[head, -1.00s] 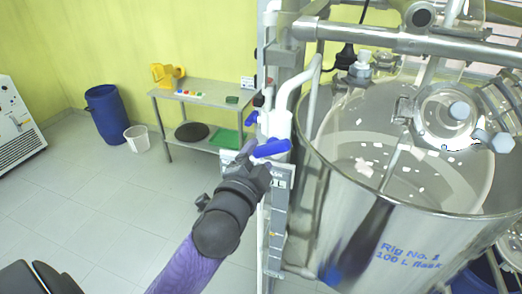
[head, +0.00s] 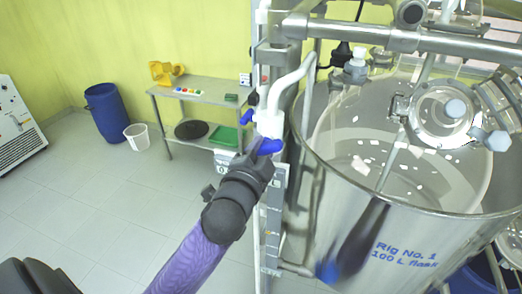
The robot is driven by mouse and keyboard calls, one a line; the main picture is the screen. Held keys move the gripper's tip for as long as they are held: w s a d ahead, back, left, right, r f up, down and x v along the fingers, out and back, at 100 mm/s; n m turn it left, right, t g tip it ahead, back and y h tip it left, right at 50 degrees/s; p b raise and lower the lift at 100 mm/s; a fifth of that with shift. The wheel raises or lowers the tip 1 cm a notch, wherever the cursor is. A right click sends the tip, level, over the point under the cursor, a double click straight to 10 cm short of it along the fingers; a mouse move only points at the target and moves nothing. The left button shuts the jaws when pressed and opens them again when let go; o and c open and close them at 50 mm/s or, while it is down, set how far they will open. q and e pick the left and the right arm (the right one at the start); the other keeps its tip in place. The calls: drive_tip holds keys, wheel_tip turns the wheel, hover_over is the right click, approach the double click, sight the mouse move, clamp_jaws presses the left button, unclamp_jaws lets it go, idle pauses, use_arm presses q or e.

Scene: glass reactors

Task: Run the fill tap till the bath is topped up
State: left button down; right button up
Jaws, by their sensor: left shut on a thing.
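The fill tap is a white fitting (head: 270,122) with a curved white spout (head: 292,84), on the frame post left of the bath. Its blue lever (head: 268,146) shows in part above my left gripper (head: 260,160). The gripper is shut on the lever, and its fingertips are partly hidden behind my wrist. A second, smaller blue handle (head: 247,118) sits just behind. The bath (head: 400,240) is a shiny steel tub marked "Rig No. 1 100 L flask". White pieces (head: 360,165) show inside around a clear glass vessel. I cannot tell the exact water level. My right gripper is out of view.
Steel frame pipes (head: 360,38) and a glass lid with clamps (head: 440,112) stand over the bath. A side table (head: 205,92) with a yellow object (head: 165,72), a blue drum (head: 108,112) and a white bin (head: 137,136) stand behind left. The left floor is clear.

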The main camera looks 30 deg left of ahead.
use_arm(q)
drive_tip(key=shift+m+p, duration=1.2)
drive_tip(key=shift+m, duration=0.5)
drive_tip(key=shift+m+p, duration=0.55)
drive_tip(key=shift+m, duration=0.65)
drive_tip(key=shift+c, duration=2.2)
unclamp_jaws()
drive_tip(key=shift+a, duration=0.1)
drive_tip(key=b+v, duration=0.2)
drive_tip(key=v, duration=0.8)
drive_tip(key=shift+w, duration=0.1)
